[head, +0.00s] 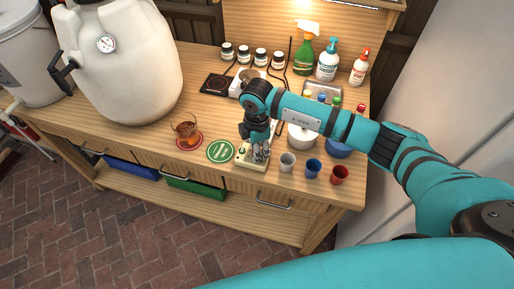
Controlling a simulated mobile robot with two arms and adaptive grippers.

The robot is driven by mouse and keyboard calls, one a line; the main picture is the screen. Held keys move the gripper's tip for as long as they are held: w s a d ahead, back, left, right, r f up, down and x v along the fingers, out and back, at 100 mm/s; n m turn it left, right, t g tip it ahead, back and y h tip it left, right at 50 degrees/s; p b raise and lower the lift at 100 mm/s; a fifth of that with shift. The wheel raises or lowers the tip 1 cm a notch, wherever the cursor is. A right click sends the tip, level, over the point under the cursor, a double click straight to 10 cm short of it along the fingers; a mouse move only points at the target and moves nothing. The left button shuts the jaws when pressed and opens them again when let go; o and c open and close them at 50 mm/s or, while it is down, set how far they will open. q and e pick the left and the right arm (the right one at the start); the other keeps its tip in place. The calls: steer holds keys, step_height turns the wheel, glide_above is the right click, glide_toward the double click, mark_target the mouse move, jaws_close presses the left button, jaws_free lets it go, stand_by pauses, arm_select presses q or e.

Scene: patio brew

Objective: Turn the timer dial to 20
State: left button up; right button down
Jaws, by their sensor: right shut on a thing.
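A small cream-coloured box (249,166) sits near the front edge of the wooden bench, and it looks like the timer. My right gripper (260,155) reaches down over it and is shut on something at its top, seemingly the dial. The fingers cover the dial, so its markings and setting cannot be read. My left gripper does not show.
A green coaster (220,151) lies left of the box, with a glass of amber drink (186,128) beyond it. Grey (287,162), blue (313,168) and red (339,175) cups stand close on the right. A large white keg (125,70) fills the left.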

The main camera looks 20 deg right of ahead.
steer(key=shift+r, duration=0.15)
steer(key=c, duration=0.9)
jaws_free()
steer(key=shift+c, duration=0.2)
step_height(320, 180, up, 12)
